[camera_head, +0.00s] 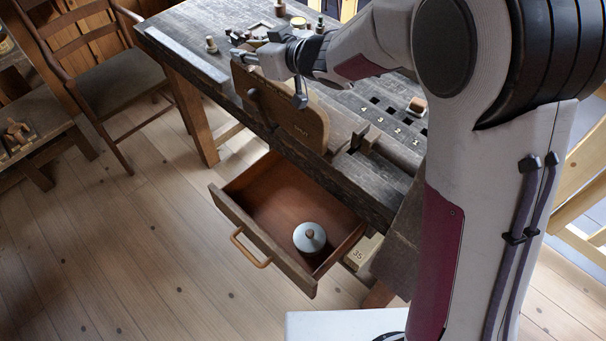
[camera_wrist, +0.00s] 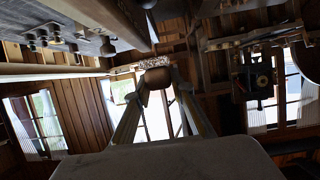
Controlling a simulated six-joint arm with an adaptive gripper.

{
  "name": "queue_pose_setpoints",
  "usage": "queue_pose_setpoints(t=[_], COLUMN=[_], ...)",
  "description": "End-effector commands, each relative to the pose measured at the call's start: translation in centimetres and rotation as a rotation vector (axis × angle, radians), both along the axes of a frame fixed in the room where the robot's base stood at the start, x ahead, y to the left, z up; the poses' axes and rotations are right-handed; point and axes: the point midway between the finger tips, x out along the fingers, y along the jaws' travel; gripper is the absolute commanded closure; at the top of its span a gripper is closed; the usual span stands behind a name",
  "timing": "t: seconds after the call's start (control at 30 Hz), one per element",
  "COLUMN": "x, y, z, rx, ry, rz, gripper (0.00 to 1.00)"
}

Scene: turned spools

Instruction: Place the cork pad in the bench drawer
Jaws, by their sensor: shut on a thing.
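My gripper (camera_head: 240,56) is at the front edge of the bench, level with its top, above and to the left of the drawer. In the wrist view, the fingers (camera_wrist: 158,84) are shut on a small piece with a speckled light edge, which looks like the cork pad (camera_wrist: 153,63). I cannot make out the pad clearly in the head view. The bench drawer (camera_head: 229,222) is pulled open under the bench top. A round tin with a pale lid and a knob (camera_head: 309,237) stands inside it, toward the right. The left part of the drawer floor is bare.
A tall brown wooden vise board (camera_head: 285,112) stands at the bench front, between my gripper and the drawer. The workbench (camera_head: 205,35) carries several small turned pieces and tools. A box marked 35 (camera_head: 360,252) sits right of the drawer. A chair (camera_head: 110,85) stands left.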

Motion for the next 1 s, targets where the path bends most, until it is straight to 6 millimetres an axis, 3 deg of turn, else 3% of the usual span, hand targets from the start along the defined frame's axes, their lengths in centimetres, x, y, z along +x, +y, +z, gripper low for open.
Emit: queue_pose_setpoints(t=[0.2,0.6,1.0], x=[-3.8,-8.0,-8.2], y=[1.9,3.3,3.3], z=[-0.8,-1.9,-5.8], rx=[0.001,0.001,0.000], ry=[0.002,0.001,0.004], rz=[0.010,0.020,0.019], gripper=[0.95,0.95,0.95])
